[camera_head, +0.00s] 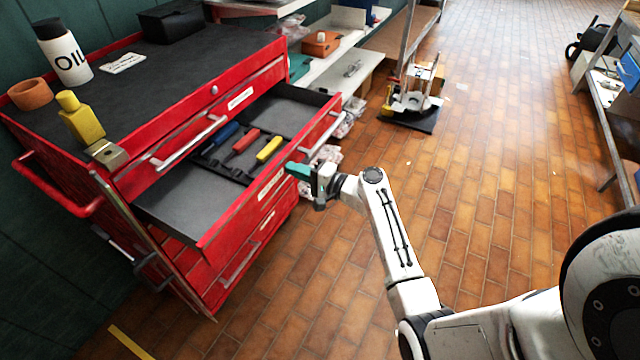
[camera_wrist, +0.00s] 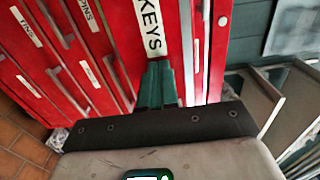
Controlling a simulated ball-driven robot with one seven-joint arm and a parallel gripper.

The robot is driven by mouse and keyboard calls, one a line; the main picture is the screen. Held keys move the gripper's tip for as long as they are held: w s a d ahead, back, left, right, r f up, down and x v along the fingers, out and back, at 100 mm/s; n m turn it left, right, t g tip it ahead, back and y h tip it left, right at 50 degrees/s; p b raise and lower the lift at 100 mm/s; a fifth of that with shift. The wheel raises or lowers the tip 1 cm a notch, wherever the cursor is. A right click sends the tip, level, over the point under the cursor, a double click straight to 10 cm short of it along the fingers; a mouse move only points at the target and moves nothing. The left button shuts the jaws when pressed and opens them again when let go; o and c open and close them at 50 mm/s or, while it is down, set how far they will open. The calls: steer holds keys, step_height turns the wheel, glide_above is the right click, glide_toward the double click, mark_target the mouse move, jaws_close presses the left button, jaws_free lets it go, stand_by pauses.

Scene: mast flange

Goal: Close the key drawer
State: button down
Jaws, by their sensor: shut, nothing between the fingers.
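The key drawer (camera_head: 183,202) is the open drawer of a red tool cabinet in the head view. It is pulled well out, showing a grey inside with blue, red and yellow handled tools in a dark holder. Its red front faces my arm. My gripper (camera_head: 292,170) is at this front, near the bar handle (camera_head: 322,137). In the wrist view, the teal fingers of my gripper (camera_wrist: 157,84) are shut, empty, and point at the white KEYS label (camera_wrist: 149,32). I cannot tell if they touch the front. My gripper hides the front below the label in the wrist view.
The cabinet top (camera_head: 185,55) holds an OIL bottle (camera_head: 65,52), a yellow bottle (camera_head: 80,118) and a dark box (camera_head: 172,20). Other drawers above and below are closed. Brown tile floor (camera_head: 500,170) is clear to the right. A shelf (camera_head: 607,95) stands at the far right.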

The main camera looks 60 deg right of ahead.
mark_target(232, 147)
steer(key=w+b, duration=0.3)
steer(key=w, duration=0.4)
steer(key=w+b, duration=0.4)
steer(key=w, duration=0.3)
steer(key=w+b, duration=0.3)
steer(key=w, duration=0.4)
steer(key=shift+w+a+f+b, duration=0.2)
steer(key=shift+a+b, duration=0.1)
steer(key=shift+a, duration=0.1)
steer(key=shift+w+r, duration=0.1)
steer(key=shift+w, duration=0.25)
steer(key=shift+w+r+b, duration=0.2)
steer(key=shift+r+b, duration=0.1)
steer(key=shift+a+r, duration=0.1)
